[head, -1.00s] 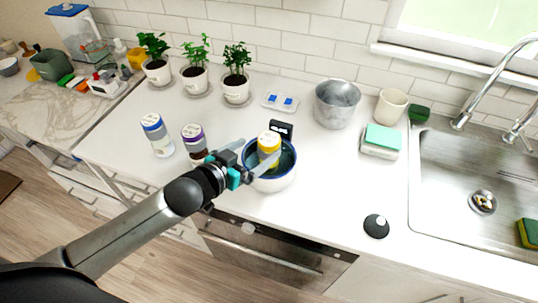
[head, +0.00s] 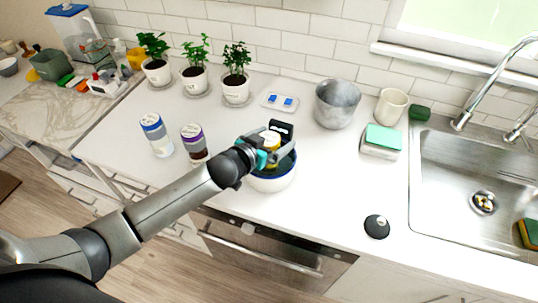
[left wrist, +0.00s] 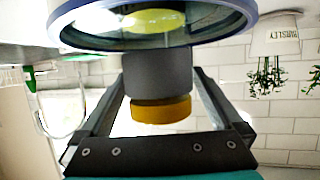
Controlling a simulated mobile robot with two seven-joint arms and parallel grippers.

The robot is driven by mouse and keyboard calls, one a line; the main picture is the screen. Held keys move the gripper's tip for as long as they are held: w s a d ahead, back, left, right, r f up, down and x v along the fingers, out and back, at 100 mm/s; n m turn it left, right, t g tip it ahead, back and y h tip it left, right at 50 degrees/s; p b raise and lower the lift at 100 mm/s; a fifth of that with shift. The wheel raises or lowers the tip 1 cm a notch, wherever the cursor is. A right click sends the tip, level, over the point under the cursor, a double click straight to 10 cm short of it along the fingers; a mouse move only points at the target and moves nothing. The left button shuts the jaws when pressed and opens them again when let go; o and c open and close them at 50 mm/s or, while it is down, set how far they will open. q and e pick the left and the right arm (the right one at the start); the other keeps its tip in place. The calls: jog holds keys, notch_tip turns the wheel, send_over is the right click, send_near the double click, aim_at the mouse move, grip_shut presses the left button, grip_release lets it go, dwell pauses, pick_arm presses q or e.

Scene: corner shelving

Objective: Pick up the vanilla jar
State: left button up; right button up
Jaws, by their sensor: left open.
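In the left wrist view, which is upside down, the jar's grey body (left wrist: 157,72) and yellow cap (left wrist: 160,109) lie between the open fingers, with gaps on both sides. The bowl (left wrist: 225,32) fills the top there. My right gripper is out of view.
A blue-capped jar (head: 158,137) and a purple-capped jar (head: 194,145) stand left of the bowl. A metal pot (head: 337,104) stands behind right. The counter right of the bowl is clear up to a black-topped lid (head: 376,227).

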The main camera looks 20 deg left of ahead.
pick_arm(q)
jog(key=shift+w+d+f, duration=0.15)
jog(key=shift+w, duration=0.15)
grip_shut()
dwell(0.7)
